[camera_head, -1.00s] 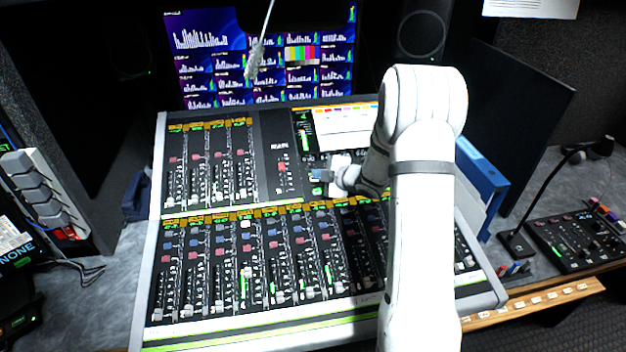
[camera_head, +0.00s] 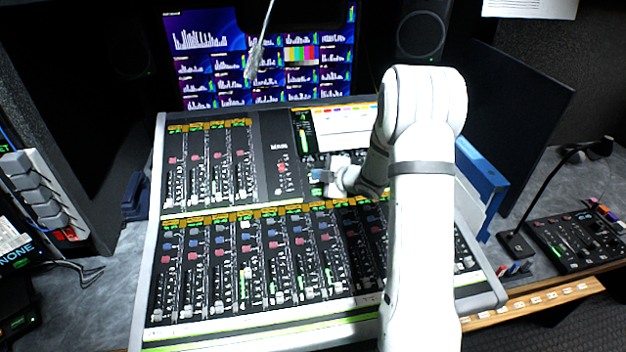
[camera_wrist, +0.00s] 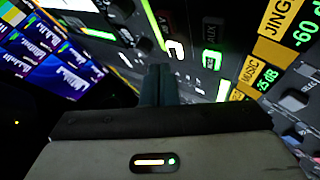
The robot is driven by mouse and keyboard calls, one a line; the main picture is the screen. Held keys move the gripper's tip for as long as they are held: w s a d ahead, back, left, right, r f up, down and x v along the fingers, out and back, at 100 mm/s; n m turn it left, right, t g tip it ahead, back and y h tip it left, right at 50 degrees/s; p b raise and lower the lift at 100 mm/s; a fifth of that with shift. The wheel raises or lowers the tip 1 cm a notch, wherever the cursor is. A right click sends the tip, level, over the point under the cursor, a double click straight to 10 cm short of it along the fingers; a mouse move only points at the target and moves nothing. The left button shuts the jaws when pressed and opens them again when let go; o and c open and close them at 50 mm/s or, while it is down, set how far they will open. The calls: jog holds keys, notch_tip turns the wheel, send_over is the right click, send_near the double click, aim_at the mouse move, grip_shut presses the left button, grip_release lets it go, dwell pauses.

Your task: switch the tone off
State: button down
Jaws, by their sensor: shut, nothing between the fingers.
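The mixing console (camera_head: 270,215) fills the middle of the head view, with rows of faders and coloured buttons. My gripper (camera_head: 318,175) is over its upper centre section, just below the console's screen (camera_head: 345,128). In the wrist view my gripper's dark fingers (camera_wrist: 159,72) are together with nothing between them. Their tips are close to a brightly lit white-green button (camera_wrist: 175,49) on the panel; I cannot tell whether they touch it. Another green-lit key (camera_wrist: 223,90) lies to the right. I cannot read which key is the tone key; the fingers hide part of the panel.
A speaker (camera_head: 422,37) is behind my arm. A blue binder (camera_head: 482,175) and a small control panel (camera_head: 575,240) with a gooseneck microphone are at right.

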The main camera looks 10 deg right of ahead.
jog(key=shift+f, duration=0.15)
dwell(0.5)
jog(key=shift+w+f+b, duration=0.15)
jog(key=shift+f+b, duration=0.15)
jog(key=shift+b, duration=0.2)
jog(key=shift+w+f+b, duration=0.15)
jog(key=shift+f+b, duration=0.2)
dwell(0.4)
jog(key=shift+r, duration=0.1)
jog(key=shift+s+r+p, duration=0.3)
jog(key=shift+r+p, duration=0.05)
jog(key=shift+r, duration=0.35)
jog(key=shift+s+r+p, duration=0.25)
jog(key=shift+r+p, duration=0.2)
jog(key=shift+r, duration=0.35)
jog(key=shift+s+r+p, duration=0.4)
jog(key=shift+r, duration=0.4)
jog(key=shift+s+r+p, duration=0.35)
jog(key=shift+r+p, duration=0.05)
jog(key=shift+r, duration=0.35)
